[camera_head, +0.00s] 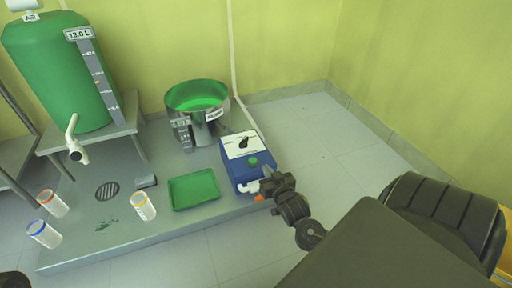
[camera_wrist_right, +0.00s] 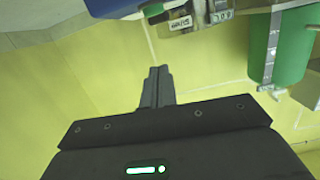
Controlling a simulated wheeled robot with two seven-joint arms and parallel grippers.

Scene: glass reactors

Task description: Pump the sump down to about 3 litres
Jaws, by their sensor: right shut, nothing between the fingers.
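The sump is a steel pot (camera_head: 211,128) with green liquid inside and a small level scale (camera_head: 181,124) on its front; I cannot read its figure. It also shows at the top of the wrist view, with its label (camera_wrist_right: 180,23). The blue pump box (camera_head: 237,171) stands to its right, with a white top, a black knob (camera_head: 244,141) and a green button (camera_head: 253,161). My right gripper (camera_head: 268,186) is shut and empty at the pump's near right side; I cannot tell whether it touches. Its closed fingers (camera_wrist_right: 157,86) show in the wrist view.
A green tank (camera_head: 58,75) reading 13.0 L stands on a grey stand with a white tap (camera_head: 74,140). Floor to the right is clear.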

